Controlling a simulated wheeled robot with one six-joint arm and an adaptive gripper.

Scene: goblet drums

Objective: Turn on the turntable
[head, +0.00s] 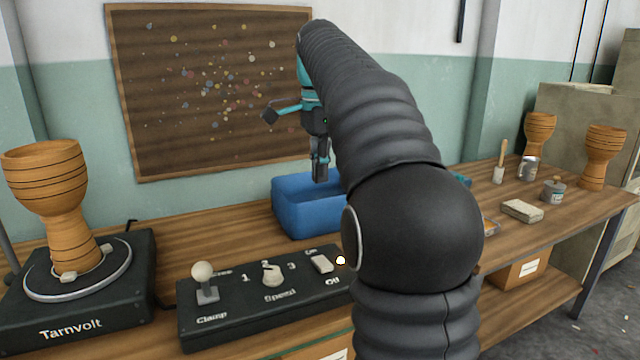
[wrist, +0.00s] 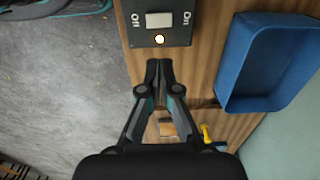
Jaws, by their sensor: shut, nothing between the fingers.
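The turntable (head: 140,262), a black base marked "Tarnvolt" with a round plate, stands at the left and bears a banded wooden goblet drum (head: 52,190). The black control panel (head: 225,310) carries a pale on/off rocker switch (head: 322,263), with "On" at its far side and "Off" at its near side. The switch also shows in the wrist view (wrist: 159,20). A small bright lamp (head: 341,261) sits beside it. My gripper (head: 320,178) is shut and empty, above the bench. In the wrist view its fingertips (wrist: 159,64) point toward the panel, apart from the switch in the picture.
The panel also has a clamp lever (head: 205,282) and a speed knob (head: 271,275). A blue bin (head: 310,222) stands behind the panel, close to my gripper in the picture. Goblet drums (head: 604,155), cans and a brush (head: 500,165) stand at the right.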

